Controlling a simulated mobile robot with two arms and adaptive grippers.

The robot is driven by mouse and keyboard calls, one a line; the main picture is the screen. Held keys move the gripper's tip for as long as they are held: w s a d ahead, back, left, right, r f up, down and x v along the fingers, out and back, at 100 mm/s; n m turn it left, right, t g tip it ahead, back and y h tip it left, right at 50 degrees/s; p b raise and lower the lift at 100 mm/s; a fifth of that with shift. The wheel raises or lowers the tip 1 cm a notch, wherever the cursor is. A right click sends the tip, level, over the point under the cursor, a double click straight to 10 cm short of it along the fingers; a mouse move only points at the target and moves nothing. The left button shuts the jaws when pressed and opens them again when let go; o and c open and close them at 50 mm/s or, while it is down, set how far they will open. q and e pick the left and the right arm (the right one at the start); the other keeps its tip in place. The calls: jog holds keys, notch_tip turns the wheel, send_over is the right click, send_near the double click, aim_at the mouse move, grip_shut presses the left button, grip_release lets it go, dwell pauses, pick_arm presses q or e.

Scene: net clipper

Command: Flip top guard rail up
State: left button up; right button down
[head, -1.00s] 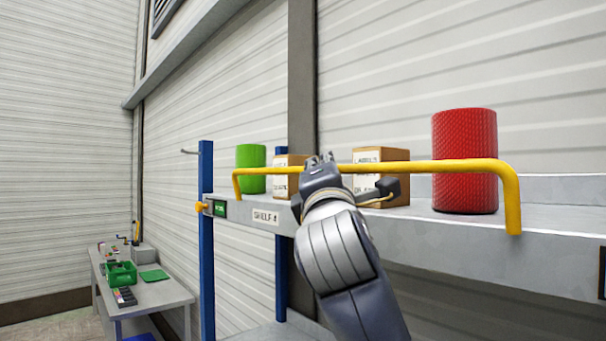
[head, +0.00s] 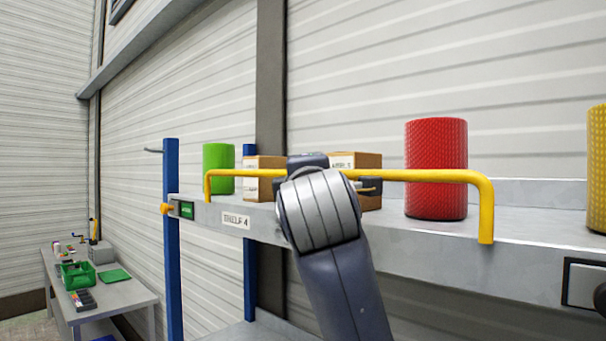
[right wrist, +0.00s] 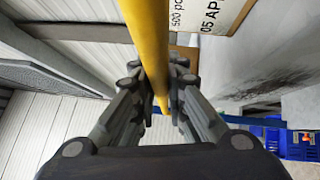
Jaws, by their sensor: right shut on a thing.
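The yellow guard rail (head: 425,176) is a bent bar that runs along the front of the upper shelf. Its middle stands above the shelf's front edge, and its two ends bend down to that edge. My right gripper (head: 310,165) is at the middle of the rail, largely hidden behind my own wrist in the head view. In the right wrist view the rail (right wrist: 147,35) passes between the fingers of my right gripper (right wrist: 163,92), which are shut on it. My left gripper is not in view.
The grey shelf (head: 525,262) holds a green roll (head: 218,168), cardboard boxes (head: 264,165), a red roll (head: 436,165) and a yellow roll (head: 598,165). A blue post (head: 172,240) stands at its left end. A workbench (head: 125,292) stands at the lower left.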

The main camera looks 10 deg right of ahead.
jog(key=c, duration=1.6)
grip_release()
jog(key=shift+f, duration=0.1)
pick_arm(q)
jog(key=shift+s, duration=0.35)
pick_arm(e)
jog(key=shift+d, duration=0.15)
jog(key=shift+s, duration=0.1)
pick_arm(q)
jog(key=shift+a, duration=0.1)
pick_arm(e)
jog(key=s+a+f, duration=0.1)
jog(key=s, duration=1)
jog(key=shift+s+a+f, duration=0.25)
jog(key=shift+s+a, duration=0.1)
jog(key=shift+a, duration=0.05)
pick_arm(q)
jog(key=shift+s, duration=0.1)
